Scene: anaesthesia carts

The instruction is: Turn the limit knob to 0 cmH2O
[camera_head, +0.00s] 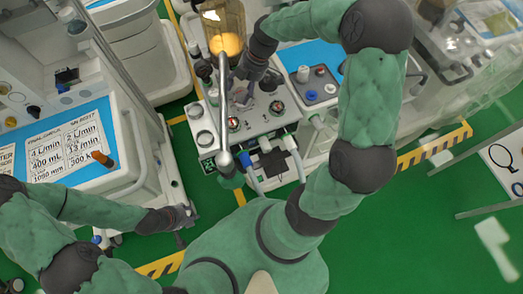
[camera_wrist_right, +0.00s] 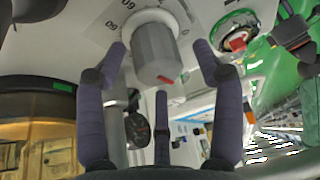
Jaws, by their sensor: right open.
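The limit knob (camera_wrist_right: 155,48) is a grey cylinder with a red mark at its lower front edge. It sits on a white panel (camera_wrist_right: 97,22) with printed numbers beside it, among them what looks like 60. My right gripper (camera_wrist_right: 160,62) is open, with one finger on each side of the knob and a third below; I cannot tell whether any finger touches it. In the head view my right gripper (camera_head: 245,90) is over the machine's panel and hides the knob there. My left gripper (camera_head: 184,215) is low, beside the left cart, away from the knob.
Red-marked gauges (camera_head: 277,107) sit on the panel near my right gripper. A silver tube (camera_head: 224,110) crosses the panel's front. A left cart carries a printed blue-edged board (camera_head: 65,140). Green floor (camera_head: 420,230) is open at right.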

